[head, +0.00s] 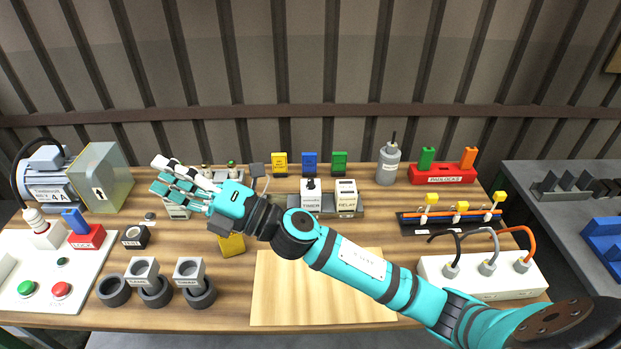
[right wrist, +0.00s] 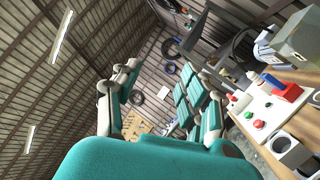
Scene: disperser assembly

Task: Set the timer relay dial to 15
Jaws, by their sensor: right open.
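The white timer module (head: 311,201), labelled TIMER, stands on a dark base towards the back middle of the bench in the head view. A small black knob (head: 311,184) sits on its top; the scale and setting are too small to read. A white RELAY block (head: 346,195) stands beside it on the right. My right gripper (head: 163,174) is open, well to the left of the timer, with its fingers pointing left. In the right wrist view the fingers of my right gripper (right wrist: 168,76) are spread with nothing between them. My left gripper is not in view.
A bare wooden board (head: 325,290) lies at the front middle under my right arm. Coloured blocks (head: 310,163) stand behind the timer. A grey bottle (head: 388,164) and red padlock holder (head: 443,174) are to its right. Rings and labelled blocks (head: 188,270) stand front left.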

